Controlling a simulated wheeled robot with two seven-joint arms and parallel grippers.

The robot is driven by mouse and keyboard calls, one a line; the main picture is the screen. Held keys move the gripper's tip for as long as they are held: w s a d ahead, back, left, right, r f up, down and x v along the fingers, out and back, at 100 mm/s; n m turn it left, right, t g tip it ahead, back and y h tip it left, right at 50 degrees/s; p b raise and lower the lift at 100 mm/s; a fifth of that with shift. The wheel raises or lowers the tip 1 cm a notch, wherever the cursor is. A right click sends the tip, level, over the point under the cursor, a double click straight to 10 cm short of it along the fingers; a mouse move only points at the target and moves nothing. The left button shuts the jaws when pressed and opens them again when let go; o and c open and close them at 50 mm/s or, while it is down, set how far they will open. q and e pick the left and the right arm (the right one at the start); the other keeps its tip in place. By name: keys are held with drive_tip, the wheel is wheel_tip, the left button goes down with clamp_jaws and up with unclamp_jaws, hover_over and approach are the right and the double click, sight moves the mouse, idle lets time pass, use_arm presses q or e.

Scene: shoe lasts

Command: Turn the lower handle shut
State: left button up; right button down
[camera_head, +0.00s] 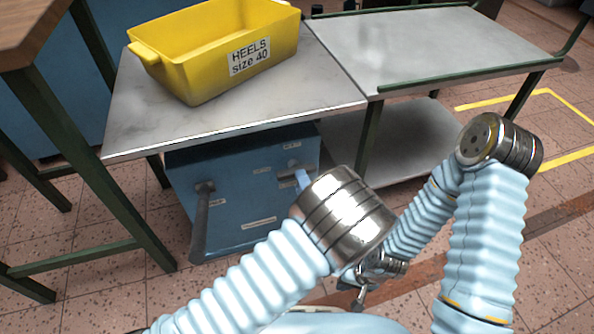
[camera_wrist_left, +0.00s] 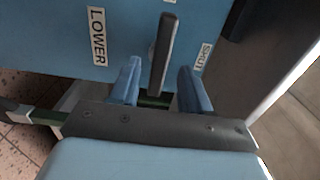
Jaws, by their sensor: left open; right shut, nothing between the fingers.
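The lower handle (camera_wrist_left: 163,50) is a dark grey bar on the blue cabinet (camera_head: 240,215), beside the label LOWER (camera_wrist_left: 98,36). In the left wrist view it stands between the two blue fingers of my left gripper (camera_wrist_left: 161,85), with a gap on each side. A SHUT label (camera_wrist_left: 203,56) is to the right of it. In the head view my left gripper (camera_head: 302,180) is at the cabinet's right part, mostly hidden behind my own wrist. My right gripper (camera_head: 360,294) is shut and empty, low and in front of the cabinet.
A second dark handle (camera_head: 201,222) hangs down on the cabinet's left part. A yellow crate (camera_head: 215,50) labelled HEELS size 40 stands on the grey table (camera_head: 130,115) above. A lower shelf (camera_head: 400,135) is to the right. A green-legged wooden table (camera_head: 28,30) stands at left.

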use_arm(q)
drive_tip(key=shift+x, duration=2.3)
drive_tip(key=shift+c, duration=0.5)
clamp_jaws()
